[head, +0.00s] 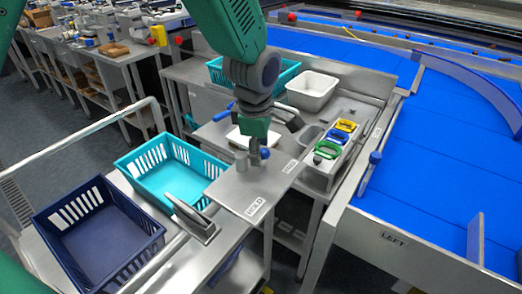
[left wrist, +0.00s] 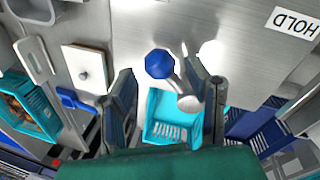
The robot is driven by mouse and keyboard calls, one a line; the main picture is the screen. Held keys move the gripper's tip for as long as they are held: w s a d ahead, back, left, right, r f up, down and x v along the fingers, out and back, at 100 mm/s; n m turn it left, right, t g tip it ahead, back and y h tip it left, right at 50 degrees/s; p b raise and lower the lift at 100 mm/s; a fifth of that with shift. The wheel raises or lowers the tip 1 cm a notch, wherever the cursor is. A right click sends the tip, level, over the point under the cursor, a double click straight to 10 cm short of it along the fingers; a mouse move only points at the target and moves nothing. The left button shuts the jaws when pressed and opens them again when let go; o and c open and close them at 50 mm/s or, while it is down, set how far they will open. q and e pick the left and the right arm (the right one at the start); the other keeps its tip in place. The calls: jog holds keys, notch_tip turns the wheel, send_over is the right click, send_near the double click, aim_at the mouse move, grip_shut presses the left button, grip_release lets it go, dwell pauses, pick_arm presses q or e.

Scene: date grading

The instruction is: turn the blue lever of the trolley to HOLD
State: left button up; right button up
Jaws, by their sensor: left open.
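The blue lever shows in the left wrist view as a round blue knob (left wrist: 160,63) on a short metal arm, over the steel trolley top (left wrist: 235,50). The HOLD label (left wrist: 297,22) is on that top, well to the right of the knob; the lever does not point at it. My right gripper is not in view.
A turquoise basket (head: 172,170) and a navy basket (head: 100,235) stand left of the trolley top. A white tray (head: 312,90) and a panel with green, blue and yellow handles (head: 335,140) are behind and right. A blue conveyor (head: 450,160) fills the right side.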

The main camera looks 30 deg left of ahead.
pick_arm(q)
jog(key=shift+f, duration=0.3)
jog(key=shift+d, duration=0.1)
jog(key=shift+w+d, duration=0.1)
jog(key=shift+d, duration=0.6)
jog(key=shift+c, duration=1.3)
grip_shut()
jog(key=shift+a, duration=0.3)
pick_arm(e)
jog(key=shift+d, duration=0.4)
